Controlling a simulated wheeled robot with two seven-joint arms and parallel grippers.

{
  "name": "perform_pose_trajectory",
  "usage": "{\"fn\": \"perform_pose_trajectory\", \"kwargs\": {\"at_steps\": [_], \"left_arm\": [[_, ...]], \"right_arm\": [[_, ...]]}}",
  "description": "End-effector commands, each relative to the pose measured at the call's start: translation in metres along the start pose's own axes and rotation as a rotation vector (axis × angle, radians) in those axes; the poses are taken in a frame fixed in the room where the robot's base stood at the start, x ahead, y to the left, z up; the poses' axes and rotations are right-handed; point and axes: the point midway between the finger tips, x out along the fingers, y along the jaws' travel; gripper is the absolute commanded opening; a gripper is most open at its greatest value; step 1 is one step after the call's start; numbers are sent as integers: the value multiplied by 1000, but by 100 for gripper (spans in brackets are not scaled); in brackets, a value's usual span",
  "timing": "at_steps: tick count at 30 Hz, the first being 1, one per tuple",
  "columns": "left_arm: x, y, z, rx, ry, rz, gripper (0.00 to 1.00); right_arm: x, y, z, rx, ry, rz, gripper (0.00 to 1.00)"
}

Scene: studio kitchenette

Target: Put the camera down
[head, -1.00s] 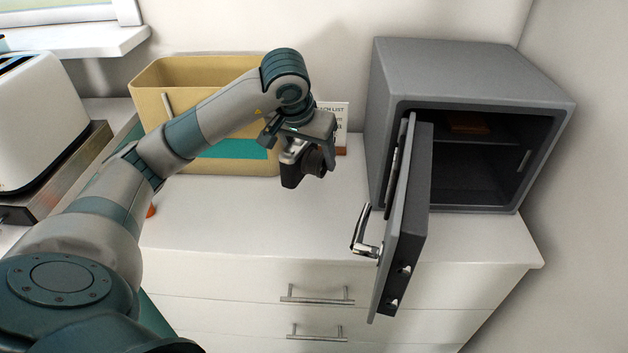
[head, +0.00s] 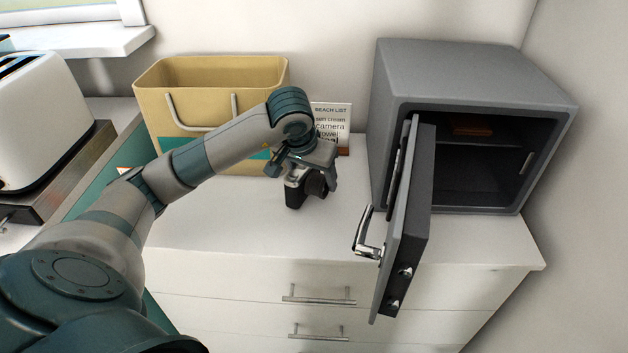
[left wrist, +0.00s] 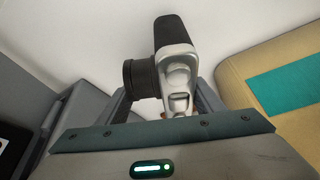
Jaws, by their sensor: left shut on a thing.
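The camera (head: 306,187) is black and silver, with a dark lens on its right side in the head view. My left gripper (head: 303,168) points down and is shut on its top. The camera is low over the white counter (head: 230,225), between the tan bag and the safe; I cannot tell whether its underside touches the counter. In the left wrist view the camera (left wrist: 172,65) sits between the fingers, its lens to the left. My right gripper is in neither view.
A grey safe (head: 470,75) stands at the right, its door (head: 408,220) open towards the front. A tan bag (head: 215,75) and a beach list card (head: 332,122) stand behind the arm. A toaster (head: 35,110) is at the left.

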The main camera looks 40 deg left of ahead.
Motion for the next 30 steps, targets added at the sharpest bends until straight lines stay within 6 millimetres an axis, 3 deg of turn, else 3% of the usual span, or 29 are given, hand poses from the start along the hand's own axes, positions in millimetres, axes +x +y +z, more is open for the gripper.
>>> {"fn": "perform_pose_trajectory", "kwargs": {"at_steps": [7, 24, 25, 27, 30], "left_arm": [[13, -1, 5, 0, 3, 0, 22], [15, -1, 6, -1, 3, -1, 22], [16, 0, 7, 0, 1, -1, 66], [16, 0, 7, 0, 0, -1, 80], [16, 0, 7, 0, 0, -1, 80]], "right_arm": [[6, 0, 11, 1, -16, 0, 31], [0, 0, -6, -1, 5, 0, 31], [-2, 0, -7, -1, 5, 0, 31], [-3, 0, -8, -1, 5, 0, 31], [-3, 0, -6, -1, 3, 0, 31]]}}
